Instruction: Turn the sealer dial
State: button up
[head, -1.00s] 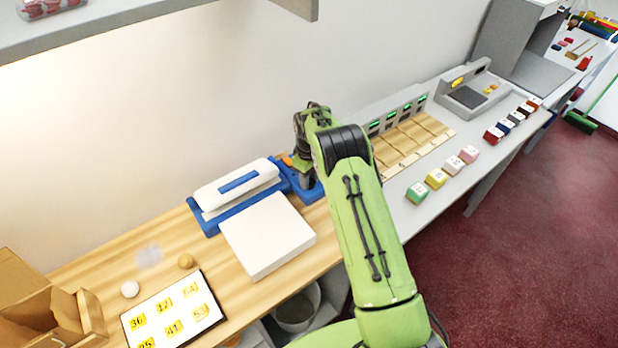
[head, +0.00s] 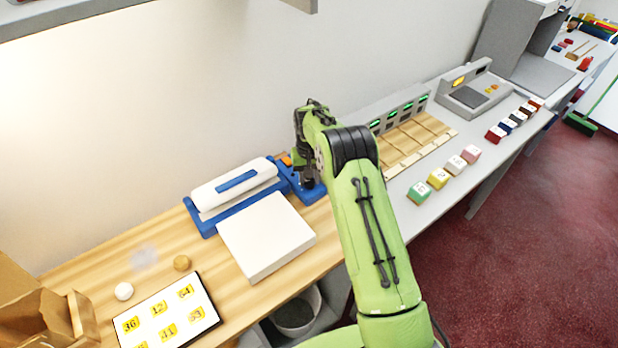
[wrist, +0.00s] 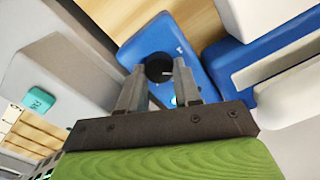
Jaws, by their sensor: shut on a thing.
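The sealer, a blue base with a white lid (head: 235,183), stands on the wooden counter against the wall. Its blue control end (head: 310,191) lies under my arm's end in the head view. In the wrist view the dial (wrist: 158,67) is a dark round knob on the blue control panel (wrist: 140,42). My gripper (wrist: 157,82) has its two fingers on either side of the dial, shut on it. The fingers hide part of the dial, and its marks are too small to read. In the head view my arm hides the fingertips.
A white block (head: 265,236) stands in front of the sealer. A card with yellow numbered squares (head: 168,312) and a cardboard box (head: 45,318) are at the left. Numbered colored cubes (head: 438,178) and a wooden slotted tray (head: 418,137) lie to the right.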

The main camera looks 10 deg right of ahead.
aim_at(309, 180)
jog(key=shift+m, duration=0.4)
jog(key=o, duration=1.1)
jog(key=shift+c, duration=0.2)
notch_tip(309, 180, up, 16)
jog(key=p, duration=0.1)
jog(key=shift+p, duration=0.4)
jog(key=shift+f, duration=0.1)
